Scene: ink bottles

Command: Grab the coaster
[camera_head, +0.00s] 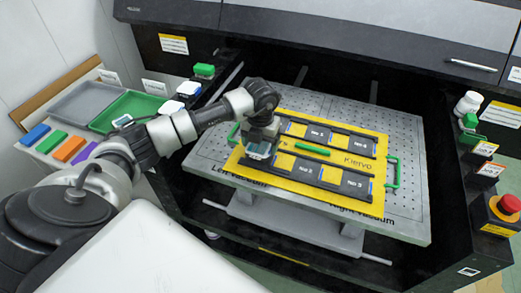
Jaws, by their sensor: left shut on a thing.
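My left gripper (262,137) reaches in over the left part of the yellow board (300,186), fingers pointing down. It is shut on a small pale grey-teal square piece (258,151), which looks like a coaster. The piece is at the left end of the front black strip (325,177). I cannot tell whether it touches the strip or is held just above it. A similar small piece (122,120) lies at the front edge of the green tray (130,104) on the left. My right gripper is out of view.
The board lies on a perforated grey metal plate (408,206), with green handles (393,171) at its sides. A grey tray (83,103) and several coloured blocks (70,148) are at left. A red emergency button (509,204) and a white bottle (468,103) stand at right.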

